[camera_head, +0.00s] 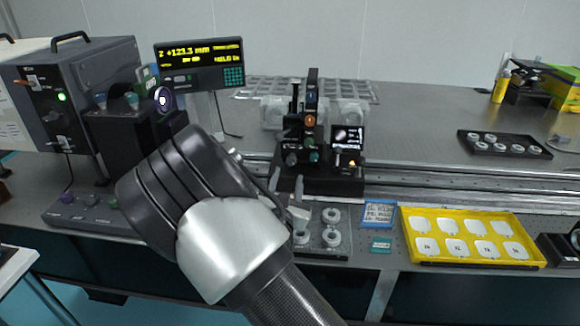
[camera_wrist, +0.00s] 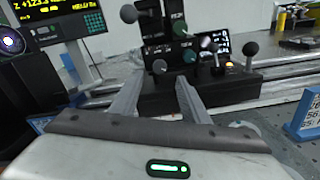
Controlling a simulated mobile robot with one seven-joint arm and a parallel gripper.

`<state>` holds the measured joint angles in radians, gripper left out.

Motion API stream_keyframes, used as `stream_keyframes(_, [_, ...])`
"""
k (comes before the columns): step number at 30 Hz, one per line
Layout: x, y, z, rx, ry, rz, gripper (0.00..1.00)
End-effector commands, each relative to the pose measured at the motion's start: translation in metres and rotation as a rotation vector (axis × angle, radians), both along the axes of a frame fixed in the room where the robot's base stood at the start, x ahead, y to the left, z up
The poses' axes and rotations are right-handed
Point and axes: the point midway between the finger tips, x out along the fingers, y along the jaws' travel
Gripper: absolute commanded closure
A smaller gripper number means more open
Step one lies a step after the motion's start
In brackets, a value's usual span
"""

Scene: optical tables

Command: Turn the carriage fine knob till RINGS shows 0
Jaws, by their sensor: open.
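The black carriage (camera_head: 318,184) sits on the rail, with a grey knob (camera_head: 291,158) and a teal knob (camera_head: 313,156) on its front. The wrist view also shows the grey knob (camera_wrist: 159,67) and the teal knob (camera_wrist: 189,56); no label tells which is the fine knob. A small lit screen (camera_head: 349,138) stands on the carriage's right; its text is too small to read. The readout box (camera_head: 199,63) shows yellow digits, Z about +123.3 mm; I cannot make out RINGS. My gripper (camera_wrist: 158,92) is open and empty, its fingers pointing at the carriage, apart from the knobs.
Black-ball levers (camera_wrist: 251,48) stand beside the carriage screen. A lamp box (camera_head: 75,95) and a lens mount (camera_head: 163,100) stand left. In front lie a tray of ring parts (camera_head: 325,250), a blue card (camera_head: 379,213) and a yellow tray (camera_head: 405,237). The rail (camera_head: 450,190) is clear rightward.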

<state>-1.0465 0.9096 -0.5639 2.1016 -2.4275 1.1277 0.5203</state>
Motion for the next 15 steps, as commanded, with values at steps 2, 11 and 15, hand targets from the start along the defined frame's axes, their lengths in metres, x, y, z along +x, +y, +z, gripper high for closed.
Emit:
stream_keyframes(2, [0.018, -0.001, -0.002, 0.000, -0.002, -0.002, 0.58])
stream_keyframes(11, [0.067, -0.002, -0.001, -0.001, 0.000, 0.001, 0.58])
stream_keyframes(15, [0.077, -0.003, 0.000, 0.000, 0.000, 0.000, 0.58])
